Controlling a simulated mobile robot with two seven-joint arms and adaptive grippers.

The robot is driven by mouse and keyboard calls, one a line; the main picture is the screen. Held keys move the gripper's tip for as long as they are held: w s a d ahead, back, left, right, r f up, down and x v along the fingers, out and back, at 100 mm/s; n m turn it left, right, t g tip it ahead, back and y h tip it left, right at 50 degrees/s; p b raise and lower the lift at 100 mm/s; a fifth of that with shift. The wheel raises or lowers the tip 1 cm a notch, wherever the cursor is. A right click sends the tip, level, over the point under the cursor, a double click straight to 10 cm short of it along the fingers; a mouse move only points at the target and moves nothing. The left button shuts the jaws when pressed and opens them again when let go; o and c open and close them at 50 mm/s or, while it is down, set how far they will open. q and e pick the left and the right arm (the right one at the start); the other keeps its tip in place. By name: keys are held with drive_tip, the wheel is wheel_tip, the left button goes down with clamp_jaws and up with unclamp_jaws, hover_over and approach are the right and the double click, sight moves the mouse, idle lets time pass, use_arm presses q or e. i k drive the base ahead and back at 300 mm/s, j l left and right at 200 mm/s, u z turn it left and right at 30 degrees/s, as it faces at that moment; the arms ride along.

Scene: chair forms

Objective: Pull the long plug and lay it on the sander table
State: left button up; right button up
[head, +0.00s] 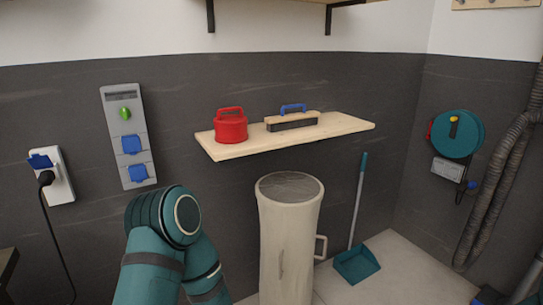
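A black plug (46,178) sits in a white wall socket box (61,188) at the far left, below a raised blue flap. Its black cable hangs down the dark wall. I cannot make out whether this is the long plug. A dark edge (7,263) shows at the lower left border; I cannot tell whether it belongs to the sander table. A teal arm of mine rises at the lower left middle, its bent joint to the right of the plug and apart from it. No gripper fingers can be made out in the head view.
A grey panel (129,137) with blue-covered sockets hangs right of the plug. A wooden shelf (350,126) carries a red container (230,127) and a blue-handled brush (292,119). Below are a pale bin (290,235) and teal dustpan (356,264). A teal reel (457,134) and hoses hang right.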

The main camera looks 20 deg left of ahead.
sight(46, 178)
drive_tip(key=i+u, duration=0.1)
drive_tip(key=u, duration=0.3)
drive_tip(key=i+u, duration=0.1)
drive_tip(key=u, duration=0.25)
drive_tip(key=i+u, duration=0.1)
drive_tip(key=u, duration=0.3)
drive_tip(key=i+l+u, duration=0.1)
drive_tip(key=u, duration=0.25)
drive_tip(key=i+u, duration=0.15)
drive_tip(key=u, duration=0.3)
drive_tip(key=i+l+u, duration=0.15)
drive_tip(key=u, duration=0.3)
drive_tip(key=i+l+u, duration=0.15)
drive_tip(key=u, duration=0.3)
drive_tip(key=i+l+u, duration=0.25)
drive_tip(key=l+u, duration=0.2)
